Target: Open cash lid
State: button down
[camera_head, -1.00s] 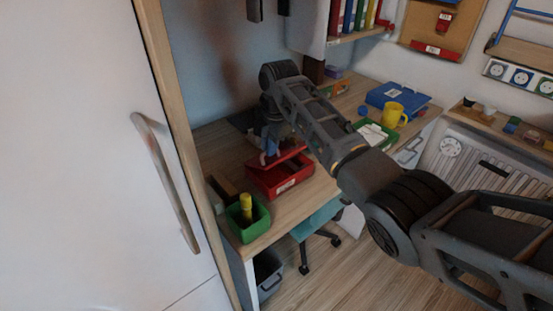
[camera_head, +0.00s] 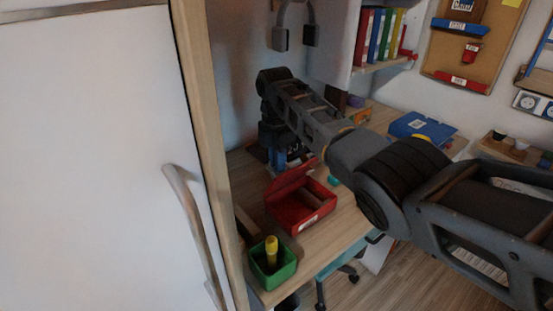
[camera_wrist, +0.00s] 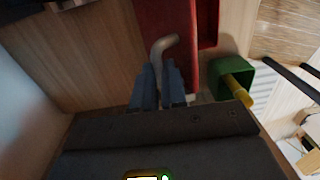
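The red cash box (camera_head: 317,219) stands on the wooden desk in the head view. Its lid (camera_head: 291,179) is raised and tilted back, and the red inside shows. My gripper (camera_head: 277,163) is at the back left of the lid, partly hidden behind it. In the wrist view, the lid (camera_wrist: 163,22) is above my gripper (camera_wrist: 159,72). A curved grey handle (camera_wrist: 162,44) by the lid runs down between the two blue-grey fingers, which are close together around it. The contact itself is dark and hard to see.
A green bin (camera_head: 282,271) with a yellow cylinder (camera_head: 271,250) stands at the desk's near-left corner, in front of the box. A white door with a handle (camera_head: 190,220) is at left. A blue binder (camera_head: 420,127) lies farther right. Headphones (camera_head: 294,36) hang behind my arm.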

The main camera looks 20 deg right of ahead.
jog(key=shift+s+f, duration=0.15)
jog(key=shift+f, duration=0.35)
jog(key=c, duration=1.4)
grip_release()
jog(key=shift+o, duration=1.2)
jog(key=shift+r, duration=0.15)
jog(key=shift+w+r+b, duration=0.15)
jog(key=shift+w+r, duration=0.05)
jog(key=shift+r, duration=1.8)
jog(key=shift+w+r+b, duration=0.15)
jog(key=shift+r, duration=1.8)
